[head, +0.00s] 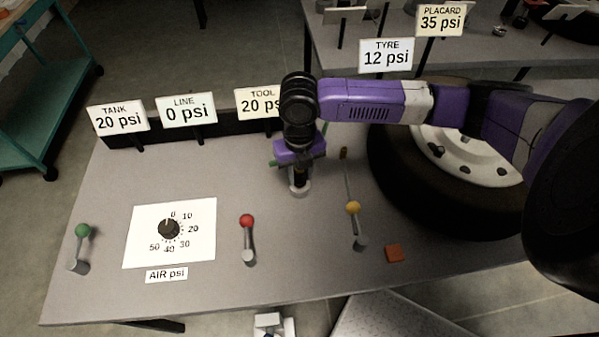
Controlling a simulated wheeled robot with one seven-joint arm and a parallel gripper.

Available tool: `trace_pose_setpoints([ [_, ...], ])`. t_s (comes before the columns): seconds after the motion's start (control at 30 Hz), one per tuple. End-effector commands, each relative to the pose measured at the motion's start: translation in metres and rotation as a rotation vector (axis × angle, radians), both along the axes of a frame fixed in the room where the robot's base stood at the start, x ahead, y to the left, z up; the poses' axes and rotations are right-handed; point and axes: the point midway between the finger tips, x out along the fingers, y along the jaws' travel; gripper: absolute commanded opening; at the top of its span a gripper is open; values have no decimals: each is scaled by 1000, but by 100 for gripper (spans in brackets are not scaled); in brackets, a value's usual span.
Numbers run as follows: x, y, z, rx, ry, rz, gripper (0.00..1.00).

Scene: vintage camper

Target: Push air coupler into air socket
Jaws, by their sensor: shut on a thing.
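My gripper (299,168) points down over the bench, right of the TOOL sign. It is shut on a dark piece that looks like the air coupler (300,178), mostly covered by the gripper and arm. A pale grey round fitting, which looks like the air socket (299,189), stands on the bench directly below. The coupler's lower end is at or just over the socket. I cannot tell from this angle whether it is inside or only above it.
A red-knobbed lever (247,221), a yellow-knobbed lever (353,208), a green-knobbed lever (82,231) and an orange block (394,253) are on the bench. The AIR dial (168,229) is at left. A tyre (400,190) lies right, under my arm.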

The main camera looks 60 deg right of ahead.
Motion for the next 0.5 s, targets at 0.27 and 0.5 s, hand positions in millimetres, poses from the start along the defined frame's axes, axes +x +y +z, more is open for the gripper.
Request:
trace_pose_setpoints([
  [0.27,0,0,-6,0,0,0,0],
  [0.5,0,0,-10,0,0,0,0],
])
